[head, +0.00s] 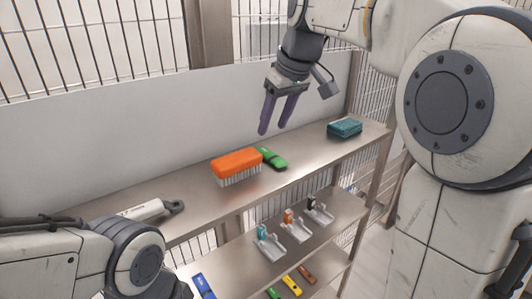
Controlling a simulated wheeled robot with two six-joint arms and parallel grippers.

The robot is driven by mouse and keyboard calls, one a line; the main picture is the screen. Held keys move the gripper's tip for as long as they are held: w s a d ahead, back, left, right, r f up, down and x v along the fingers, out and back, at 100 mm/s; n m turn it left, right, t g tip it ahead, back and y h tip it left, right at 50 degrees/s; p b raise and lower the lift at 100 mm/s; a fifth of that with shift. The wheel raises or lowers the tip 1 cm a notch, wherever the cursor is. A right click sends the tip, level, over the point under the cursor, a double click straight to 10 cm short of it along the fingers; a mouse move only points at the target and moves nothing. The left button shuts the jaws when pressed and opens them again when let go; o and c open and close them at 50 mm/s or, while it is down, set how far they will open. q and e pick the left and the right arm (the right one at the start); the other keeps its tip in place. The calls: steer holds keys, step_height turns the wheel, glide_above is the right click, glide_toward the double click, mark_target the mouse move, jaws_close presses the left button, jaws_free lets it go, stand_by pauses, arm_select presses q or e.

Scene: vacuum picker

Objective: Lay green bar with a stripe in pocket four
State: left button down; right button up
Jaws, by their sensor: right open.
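A green object with a dark marking (272,158) lies on the top shelf, partly behind the orange brush. Another green bar (274,293) shows at the bottom edge on the lower level, cut off by the frame. I cannot tell which of them has the stripe. My right gripper (276,116) is open and empty, its purple fingers pointing down above the top shelf. It is apart from the green object. My left arm shows at the lower left; its gripper is out of view. I cannot make out a numbered pocket.
An orange brush (237,162), a white-handled tool (146,210) and a teal box (344,128) sit on the top shelf (305,156). White holders (299,232) stand on the middle shelf. Blue (203,286), yellow (291,285) and brown (307,274) bars lie lower. A grey panel stands behind.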

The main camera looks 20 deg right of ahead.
mark_target(267, 152)
steer(key=f, duration=0.1)
steer(key=w+f, duration=0.2)
steer(key=shift+w+d+f+p, duration=0.25)
steer(key=shift+d+f+p, duration=0.05)
steer(key=shift+d+f, duration=0.1)
steer(key=p+x, duration=0.1)
steer(key=x, duration=0.3)
steer(key=shift+w+f+p, duration=0.3)
steer(key=shift+w+p, duration=0.05)
steer(key=shift+p, duration=0.05)
steer(key=shift+w+a+f, duration=0.15)
steer(key=shift+f, duration=0.25)
steer(key=shift+f, duration=0.15)
steer(key=shift+c, duration=0.3)
jaws_close()
